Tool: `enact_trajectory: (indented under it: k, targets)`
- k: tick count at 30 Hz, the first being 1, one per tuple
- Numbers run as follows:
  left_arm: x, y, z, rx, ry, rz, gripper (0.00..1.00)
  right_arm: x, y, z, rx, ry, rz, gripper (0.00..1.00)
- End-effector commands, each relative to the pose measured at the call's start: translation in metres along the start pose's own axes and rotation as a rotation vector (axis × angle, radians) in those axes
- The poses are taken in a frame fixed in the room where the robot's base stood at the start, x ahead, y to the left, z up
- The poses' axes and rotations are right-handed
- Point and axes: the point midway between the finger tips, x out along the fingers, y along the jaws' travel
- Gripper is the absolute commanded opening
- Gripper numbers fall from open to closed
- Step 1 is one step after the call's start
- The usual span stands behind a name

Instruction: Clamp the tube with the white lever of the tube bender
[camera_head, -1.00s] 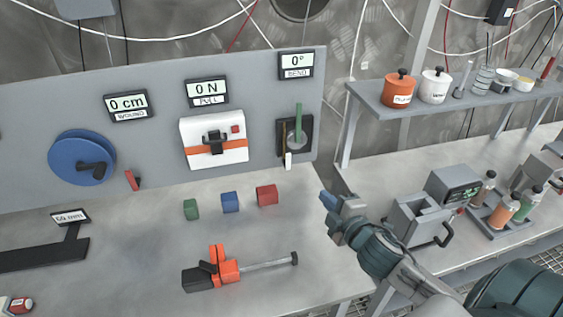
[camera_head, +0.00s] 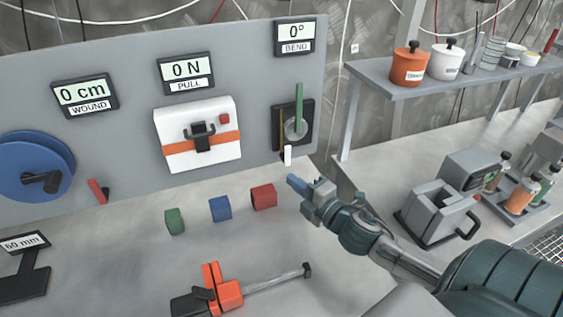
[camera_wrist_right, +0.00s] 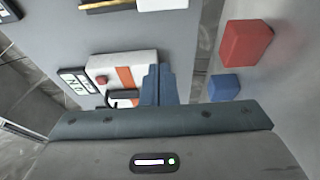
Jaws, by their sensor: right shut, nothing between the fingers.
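The tube bender (camera_head: 291,142) is a black plate with a grey disc on the right end of the upright panel. A long green lever (camera_head: 299,104) points up from the disc. A thin brown tube (camera_head: 282,130) stands along the plate's left side. The short white lever (camera_head: 288,155) hangs down at the plate's lower edge. My right gripper (camera_head: 291,180) is shut and empty, a little below the white lever and apart from it in the picture. Its closed fingers (camera_wrist_right: 160,82) also show in the right wrist view. My left gripper is not in view.
Red (camera_head: 264,197), blue (camera_head: 221,208) and green (camera_head: 175,221) blocks stand on the bench left of my right gripper. An orange clamp (camera_head: 222,288) lies in front. A white case (camera_head: 198,134) and a blue reel (camera_head: 33,168) are on the panel. The bend display (camera_head: 295,37) reads 0°.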

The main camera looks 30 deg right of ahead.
Motion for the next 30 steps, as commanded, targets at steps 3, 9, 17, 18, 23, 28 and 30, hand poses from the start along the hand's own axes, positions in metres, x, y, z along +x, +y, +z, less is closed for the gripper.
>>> enact_trajectory:
  k: [3, 9, 17, 18, 23, 28, 30]
  targets:
    - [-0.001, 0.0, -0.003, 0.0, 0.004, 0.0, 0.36, 0.0, 0.001, 0.0, 0.0, 0.0, 0.0, 0.0]
    - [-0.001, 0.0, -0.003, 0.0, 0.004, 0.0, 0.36, 0.001, 0.001, 0.0, 0.001, -0.001, -0.001, 0.0]
    - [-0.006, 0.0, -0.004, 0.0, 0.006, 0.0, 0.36, 0.018, 0.002, 0.001, 0.005, -0.004, 0.001, 0.0]
    - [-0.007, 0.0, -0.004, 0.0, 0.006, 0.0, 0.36, 0.023, 0.003, 0.0, 0.006, -0.003, 0.002, 0.0]
    - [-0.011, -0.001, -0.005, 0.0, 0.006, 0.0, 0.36, 0.042, 0.003, 0.001, 0.006, -0.004, 0.002, 0.0]
    - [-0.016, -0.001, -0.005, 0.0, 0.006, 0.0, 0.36, 0.064, 0.003, 0.001, 0.006, -0.003, 0.002, 0.0]
    - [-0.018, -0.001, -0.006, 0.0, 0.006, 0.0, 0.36, 0.074, 0.003, 0.0, 0.006, -0.002, 0.002, 0.0]
